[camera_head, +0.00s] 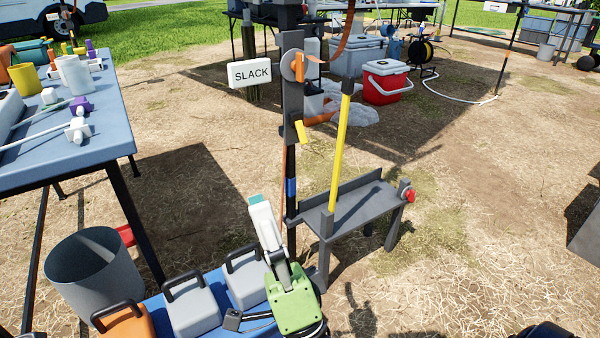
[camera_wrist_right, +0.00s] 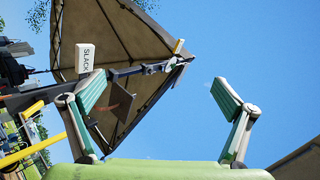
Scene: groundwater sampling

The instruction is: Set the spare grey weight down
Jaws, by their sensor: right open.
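Two grey weights with black handles, a left one (camera_head: 194,312) and a right one (camera_head: 243,282), sit on a blue surface (camera_head: 154,303) at the bottom of the head view. I cannot tell which is the spare. An orange weight (camera_head: 124,324) sits left of them. My right gripper (camera_head: 262,218) is just right of the right grey weight in the picture, its fingers pointing up. In the right wrist view its fingers (camera_wrist_right: 160,96) are wide apart with nothing between them. My left gripper is not in view.
A dark post with a SLACK sign (camera_head: 250,73) and a yellow lever (camera_head: 341,145) stand behind my right gripper, beside a grey bench (camera_head: 362,208). A grey bin (camera_head: 92,270) and a blue table (camera_head: 75,155) are at left. Open straw-covered ground lies right.

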